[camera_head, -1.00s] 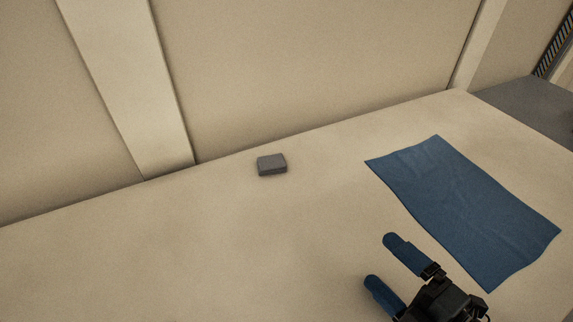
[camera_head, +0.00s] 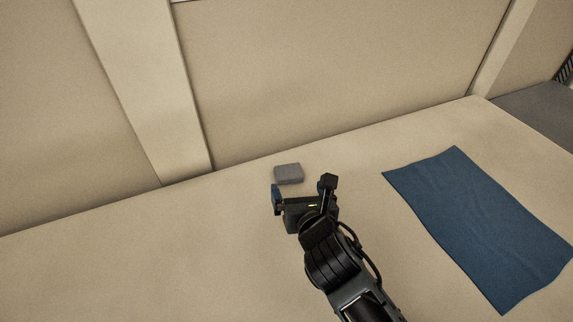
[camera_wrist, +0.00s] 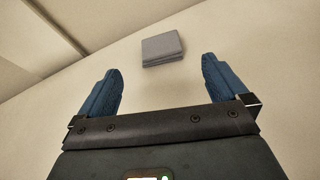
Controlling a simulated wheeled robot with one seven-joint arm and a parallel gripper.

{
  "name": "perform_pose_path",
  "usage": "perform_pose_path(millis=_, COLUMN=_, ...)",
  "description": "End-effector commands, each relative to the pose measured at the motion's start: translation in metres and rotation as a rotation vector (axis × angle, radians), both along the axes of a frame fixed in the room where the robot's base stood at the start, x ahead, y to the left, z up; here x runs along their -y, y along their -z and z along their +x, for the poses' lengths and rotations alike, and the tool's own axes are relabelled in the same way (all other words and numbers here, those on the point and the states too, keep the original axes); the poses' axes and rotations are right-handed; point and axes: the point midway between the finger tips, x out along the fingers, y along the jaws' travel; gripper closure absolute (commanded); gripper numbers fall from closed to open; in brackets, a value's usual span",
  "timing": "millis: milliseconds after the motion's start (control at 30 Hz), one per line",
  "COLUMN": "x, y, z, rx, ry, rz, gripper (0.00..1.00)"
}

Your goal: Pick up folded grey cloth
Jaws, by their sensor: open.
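The folded grey cloth (camera_head: 288,173) is a small flat block lying on the beige surface (camera_head: 160,250), close to the back wall. In the wrist view the cloth (camera_wrist: 162,48) lies ahead of my gripper, roughly centred between the lines of the two fingers. My gripper (camera_head: 303,193) is just in front of the cloth in the head view. In the wrist view my gripper (camera_wrist: 160,88) shows two blue fingers spread wide with nothing between them. The cloth is beyond the fingertips, and I see no contact. The exact height of the gripper above the surface is hard to tell.
A large blue cloth or mat (camera_head: 475,225) lies flat on the surface to the right. A beige panelled wall (camera_head: 340,80) rises behind the surface's back edge. The surface left of the gripper is clear.

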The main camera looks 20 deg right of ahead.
Motion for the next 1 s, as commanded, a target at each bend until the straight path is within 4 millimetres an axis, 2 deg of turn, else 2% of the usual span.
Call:
perform_pose_path(millis=200, x=-0.003, y=0.0, z=0.019, rx=-0.05, ry=-0.017, rz=-0.102, gripper=0.0)
perform_pose_path(millis=467, x=0.003, y=0.012, z=0.041, rx=-0.051, ry=-0.016, rz=-0.101, gripper=0.0)
perform_pose_path(millis=733, x=0.012, y=0.029, z=0.072, rx=-0.05, ry=-0.017, rz=-0.101, gripper=0.0)
perform_pose_path(millis=1000, x=0.013, y=0.032, z=0.079, rx=-0.05, ry=-0.019, rz=-0.099, gripper=0.0)
